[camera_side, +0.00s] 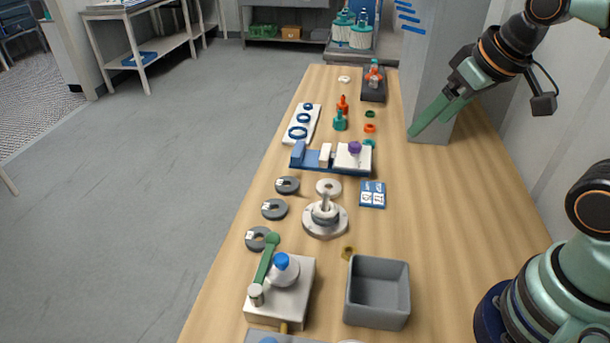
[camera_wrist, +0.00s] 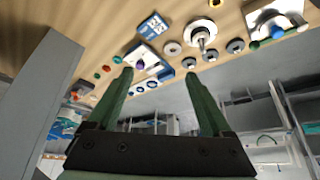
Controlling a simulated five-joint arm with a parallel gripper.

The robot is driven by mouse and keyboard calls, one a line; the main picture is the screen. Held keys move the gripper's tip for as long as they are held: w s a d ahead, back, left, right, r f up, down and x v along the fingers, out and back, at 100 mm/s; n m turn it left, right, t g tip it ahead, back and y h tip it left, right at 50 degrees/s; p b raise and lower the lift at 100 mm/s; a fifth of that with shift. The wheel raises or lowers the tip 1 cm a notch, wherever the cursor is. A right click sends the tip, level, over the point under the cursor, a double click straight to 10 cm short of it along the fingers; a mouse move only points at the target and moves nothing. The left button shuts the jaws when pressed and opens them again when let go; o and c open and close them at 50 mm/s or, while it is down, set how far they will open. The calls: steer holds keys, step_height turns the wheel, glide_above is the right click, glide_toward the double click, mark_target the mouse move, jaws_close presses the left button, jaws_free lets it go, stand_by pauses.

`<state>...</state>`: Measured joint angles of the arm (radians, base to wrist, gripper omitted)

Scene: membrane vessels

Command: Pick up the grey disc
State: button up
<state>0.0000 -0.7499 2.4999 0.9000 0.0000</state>
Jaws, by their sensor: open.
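Several dark grey discs with centre holes and small white labels lie in a row along the left side of the bench: a far disc (camera_side: 294,189), a middle disc (camera_side: 280,213) and a near disc (camera_side: 253,246). A paler grey disc (camera_side: 336,189) lies right of the far one. In the wrist view, the dark discs (camera_wrist: 190,65) and the pale disc (camera_wrist: 172,47) show beyond the fingers. My gripper (camera_side: 428,124) is open and empty, raised near the grey column at right, well apart from every disc. It also shows in the wrist view (camera_wrist: 158,73).
A metal post on a round base (camera_side: 325,229) stands beside the discs. A blue fixture (camera_side: 312,160) lies behind them. A white block with a green lever (camera_side: 265,262) and a grey bin (camera_side: 376,314) stand in front. The grey column (camera_side: 440,60) is close to my gripper. Bench right of centre is clear.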

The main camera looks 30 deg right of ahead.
stand_by(0.4)
steer(key=shift+o, duration=1.3)
steer(key=m+g, duration=0.6)
steer(key=m, duration=1.3)
glide_above(289, 177)
steer(key=s+a, duration=0.1)
steer(key=s, duration=0.1)
step_height(289, 177, down, 13)
step_height(289, 177, down, 6)
steer(key=shift+s+a, duration=0.1)
steer(key=shift+w+f, duration=0.2)
steer(key=shift+f, duration=2.7)
